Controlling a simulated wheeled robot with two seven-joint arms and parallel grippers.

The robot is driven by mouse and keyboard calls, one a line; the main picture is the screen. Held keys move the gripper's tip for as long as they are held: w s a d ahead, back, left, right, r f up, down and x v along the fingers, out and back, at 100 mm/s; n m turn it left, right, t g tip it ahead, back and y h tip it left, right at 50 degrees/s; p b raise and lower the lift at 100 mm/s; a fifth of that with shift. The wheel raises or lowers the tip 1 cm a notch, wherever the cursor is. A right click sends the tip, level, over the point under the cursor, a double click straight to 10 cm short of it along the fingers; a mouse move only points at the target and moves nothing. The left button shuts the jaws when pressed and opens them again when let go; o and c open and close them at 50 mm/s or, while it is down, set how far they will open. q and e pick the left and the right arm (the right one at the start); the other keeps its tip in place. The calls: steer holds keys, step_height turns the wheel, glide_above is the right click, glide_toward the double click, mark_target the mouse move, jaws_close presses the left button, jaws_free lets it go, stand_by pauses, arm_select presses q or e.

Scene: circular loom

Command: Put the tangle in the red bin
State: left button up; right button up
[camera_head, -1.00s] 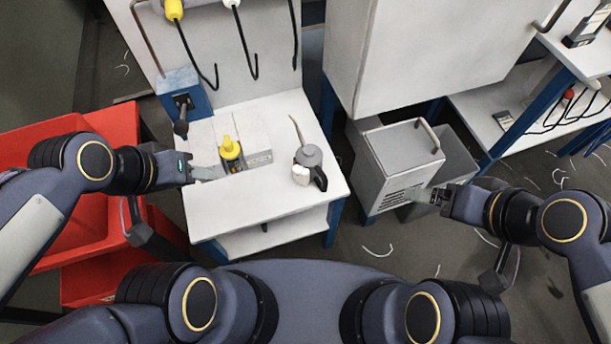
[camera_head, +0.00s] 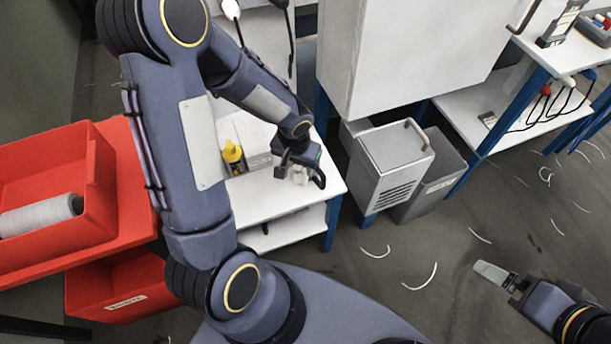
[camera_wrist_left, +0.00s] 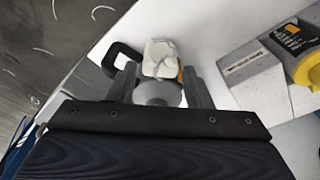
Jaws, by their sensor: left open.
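A small white lump, likely the tangle (camera_head: 299,176), lies on the white table (camera_head: 270,200), against a grey can with a black handle. In the left wrist view the white lump (camera_wrist_left: 160,57) shows just beyond my fingertips, and the can's round grey top (camera_wrist_left: 157,93) sits between the fingers. My left gripper (camera_head: 296,162) is open over the can and lump and partly hides them. It also shows in the left wrist view (camera_wrist_left: 160,78). A red bin (camera_head: 105,190) stands at the left, holding a white spool. My right gripper (camera_head: 492,274) is over the floor; its finger gap is not clear.
A second red bin (camera_head: 120,290) with a label stands lower left. A yellow bottle (camera_head: 233,157) stands beside a white box on the table. A grey metal box (camera_head: 392,165) and a grey waste bin (camera_head: 435,175) stand to the right. White thread scraps litter the floor.

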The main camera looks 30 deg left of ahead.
mark_target(300, 169)
arm_select(q)
steer(key=f, duration=0.3)
steer(key=w+f, duration=0.1)
steer(key=f, duration=0.1)
steer(key=shift+c, duration=0.3)
steer(key=c, duration=0.6)
steer(key=shift+c, duration=0.2)
steer(key=shift+r, duration=0.15)
